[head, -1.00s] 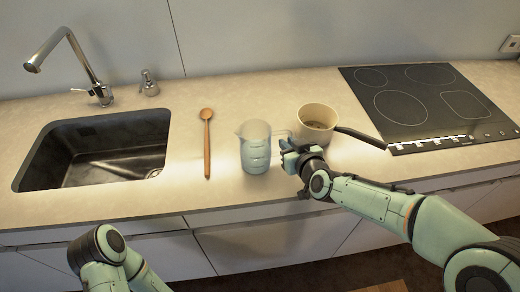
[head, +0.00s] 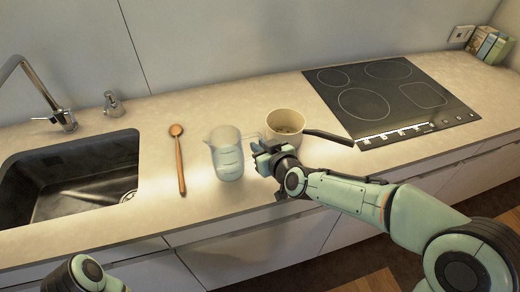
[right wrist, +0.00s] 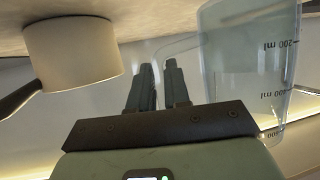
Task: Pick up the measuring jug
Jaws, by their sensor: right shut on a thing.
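The clear measuring jug (head: 227,155) stands upright on the counter, between the wooden spoon and the cream pot, with its handle on the right. It also shows at the right of the right wrist view (right wrist: 245,60), upside down with its scale marks. My right gripper (head: 257,152) is at the handle side of the jug. In the right wrist view its fingers (right wrist: 158,78) are close together, shut on the handle. I see no clear gap under the jug. Part of my left arm shows at the bottom left of the head view; its gripper is out of view.
The cream pot (head: 286,128) stands just behind and right of my right gripper, its dark handle reaching right. The wooden spoon (head: 180,160) lies left of the jug. A sink (head: 70,180) is at the left, a black hob (head: 390,100) at the right.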

